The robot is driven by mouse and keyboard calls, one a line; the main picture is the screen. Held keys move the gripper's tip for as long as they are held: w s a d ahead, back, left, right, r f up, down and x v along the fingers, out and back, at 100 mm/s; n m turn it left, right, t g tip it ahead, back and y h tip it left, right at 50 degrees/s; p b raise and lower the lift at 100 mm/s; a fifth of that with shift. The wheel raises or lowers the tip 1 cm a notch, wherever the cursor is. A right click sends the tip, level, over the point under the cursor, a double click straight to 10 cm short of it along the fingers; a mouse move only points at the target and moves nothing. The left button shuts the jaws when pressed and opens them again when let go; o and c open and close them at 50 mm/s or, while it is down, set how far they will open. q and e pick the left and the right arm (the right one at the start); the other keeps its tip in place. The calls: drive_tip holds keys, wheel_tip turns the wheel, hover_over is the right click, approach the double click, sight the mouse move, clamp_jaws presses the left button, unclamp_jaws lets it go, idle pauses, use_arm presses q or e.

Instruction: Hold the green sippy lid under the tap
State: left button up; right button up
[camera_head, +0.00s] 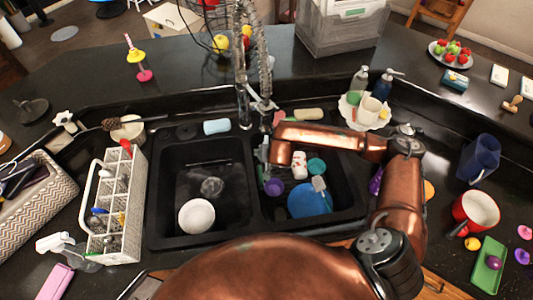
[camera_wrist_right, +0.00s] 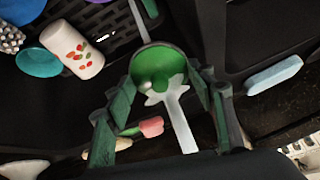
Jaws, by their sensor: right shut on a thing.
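The green sippy lid (camera_wrist_right: 152,60) is held between the fingers of my right gripper (camera_wrist_right: 165,78) in the right wrist view, its hollow side showing. A white streak (camera_wrist_right: 180,122) with a splash-like end meets the lid's edge; it looks like running water. In the head view my right gripper (camera_head: 263,158) is over the left edge of the right basin, just below the tap (camera_head: 243,92). I cannot make out the lid there. My left gripper is not in view.
The right basin holds a blue plate (camera_head: 308,201), a white patterned cup (camera_head: 299,165) and a teal cup (camera_head: 317,166). The left basin holds a white bowl (camera_head: 196,216) and a clear glass (camera_head: 212,187). A blue sponge (camera_head: 217,127) lies behind it.

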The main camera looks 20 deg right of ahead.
drive_tip(key=shift+d, duration=0.25)
drive_tip(key=shift+d+b, duration=0.35)
drive_tip(key=shift+d, duration=0.05)
drive_tip(key=shift+a, duration=0.1)
drive_tip(key=shift+a+b, duration=0.4)
drive_tip(key=shift+a, duration=0.1)
drive_tip(key=shift+s, duration=0.15)
drive_tip(key=s, duration=0.7)
drive_tip(key=shift+s+a, duration=0.35)
idle(0.3)
